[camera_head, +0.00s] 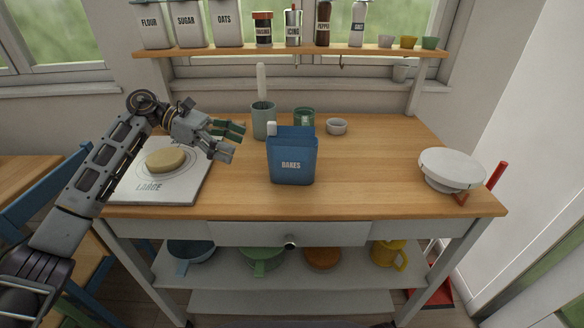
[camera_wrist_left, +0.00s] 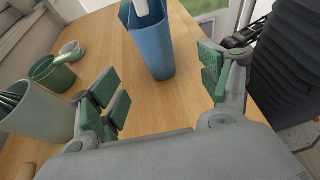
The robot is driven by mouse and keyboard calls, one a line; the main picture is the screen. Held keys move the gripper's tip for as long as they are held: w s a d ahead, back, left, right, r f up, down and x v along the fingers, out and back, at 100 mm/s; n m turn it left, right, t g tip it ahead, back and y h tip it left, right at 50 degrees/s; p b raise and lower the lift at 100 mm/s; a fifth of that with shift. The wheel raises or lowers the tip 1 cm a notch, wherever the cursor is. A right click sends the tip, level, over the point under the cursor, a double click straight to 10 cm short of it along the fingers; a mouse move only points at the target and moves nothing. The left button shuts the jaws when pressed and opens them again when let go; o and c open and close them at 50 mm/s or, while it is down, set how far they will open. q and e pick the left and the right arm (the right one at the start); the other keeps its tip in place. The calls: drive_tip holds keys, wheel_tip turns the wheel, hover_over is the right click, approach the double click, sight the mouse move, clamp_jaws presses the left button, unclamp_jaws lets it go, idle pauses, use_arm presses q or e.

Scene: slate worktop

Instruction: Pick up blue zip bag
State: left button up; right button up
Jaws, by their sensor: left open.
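The blue bag (camera_head: 291,160), labelled "BAKES", stands upright on the wooden worktop near its front middle. A white object sticks out of its top. My left gripper (camera_head: 238,141) is open and empty, to the left of the bag and apart from it. In the left wrist view, the blue bag (camera_wrist_left: 153,45) stands ahead, beyond and between the open fingers (camera_wrist_left: 163,88). The bag's lower part and top edge show there. My right gripper is in neither view.
A green utensil crock (camera_head: 263,122), a green mug (camera_head: 304,117) and a small white bowl (camera_head: 337,127) stand behind the bag. A white board (camera_head: 135,187) with a round tan item lies left, under my arm. A white scale-like dish (camera_head: 451,168) stands right. Worktop right of the bag is clear.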

use_arm(q)
drive_tip(key=shift+d, duration=0.1)
approach(282, 162)
drive_tip(key=d+f, duration=0.1)
drive_tip(key=w+d+f, duration=0.2)
drive_tip(key=d, duration=0.1)
drive_tip(key=shift+f, duration=0.15)
drive_tip(key=shift+d+f, duration=0.1)
drive_tip(key=shift+d, duration=0.2)
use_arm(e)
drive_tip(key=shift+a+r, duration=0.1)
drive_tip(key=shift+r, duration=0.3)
use_arm(q)
drive_tip(key=shift+d+f+b, duration=0.25)
drive_tip(key=shift+d+b, duration=0.05)
drive_tip(key=shift+d, duration=0.2)
drive_tip(key=x, duration=0.3)
drive_tip(key=shift+w+d+f, duration=0.15)
drive_tip(key=shift+w+f, duration=0.05)
drive_tip(key=shift+d+f, duration=0.1)
drive_tip(key=shift+d, duration=0.2)
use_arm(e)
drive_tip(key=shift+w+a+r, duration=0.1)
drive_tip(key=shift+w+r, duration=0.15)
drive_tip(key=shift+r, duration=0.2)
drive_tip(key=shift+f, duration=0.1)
